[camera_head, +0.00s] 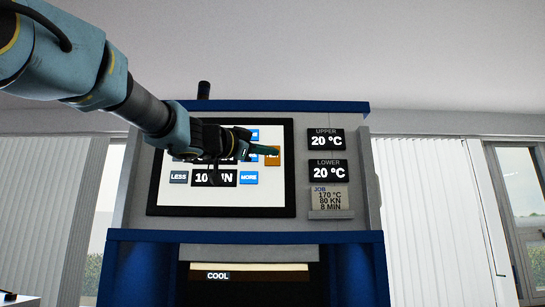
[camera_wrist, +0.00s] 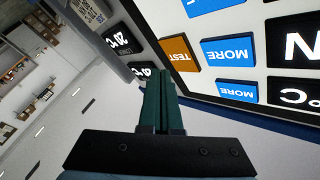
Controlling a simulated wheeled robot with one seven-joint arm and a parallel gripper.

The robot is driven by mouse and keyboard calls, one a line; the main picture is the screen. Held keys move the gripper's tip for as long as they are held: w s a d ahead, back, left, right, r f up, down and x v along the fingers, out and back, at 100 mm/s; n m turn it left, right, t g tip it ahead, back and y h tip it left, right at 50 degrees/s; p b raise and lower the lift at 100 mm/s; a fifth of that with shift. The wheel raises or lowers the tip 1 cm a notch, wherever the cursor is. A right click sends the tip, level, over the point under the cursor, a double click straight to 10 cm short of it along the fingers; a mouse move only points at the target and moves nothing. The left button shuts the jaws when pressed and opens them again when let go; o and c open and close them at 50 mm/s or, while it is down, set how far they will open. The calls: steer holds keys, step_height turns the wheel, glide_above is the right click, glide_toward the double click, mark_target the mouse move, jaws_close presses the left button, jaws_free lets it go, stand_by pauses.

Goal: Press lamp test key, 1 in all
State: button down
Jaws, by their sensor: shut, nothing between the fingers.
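The orange TEST key (camera_head: 272,161) is at the right side of the press's white touch panel (camera_head: 270,203). In the head view my gripper covers its upper part, so only "TE..." lettering is partly hidden there. In the wrist view the TEST key (camera_wrist: 181,56) shows whole, with its lettering upside down. My gripper (camera_head: 277,152) is shut and empty, its green fingers pointing right across the panel in front of the key. In the wrist view the shut fingertips (camera_wrist: 159,76) lie just below and left of the key. Whether they touch it I cannot tell.
Blue MORE keys (camera_head: 249,177) and a LESS key (camera_head: 179,177) flank dark readouts on the panel; my arm hides others. UPPER (camera_head: 325,139) and LOWER (camera_head: 326,169) displays read 20 °C, above a JOB card (camera_head: 329,198). A dark cylinder (camera_head: 203,90) stands on top. A COOL sign (camera_head: 217,275) shows below.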

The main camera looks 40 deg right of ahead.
steer(key=s+a, duration=0.2)
steer(key=s, duration=0.1)
steer(key=shift+a, duration=0.2)
stand_by(0.8)
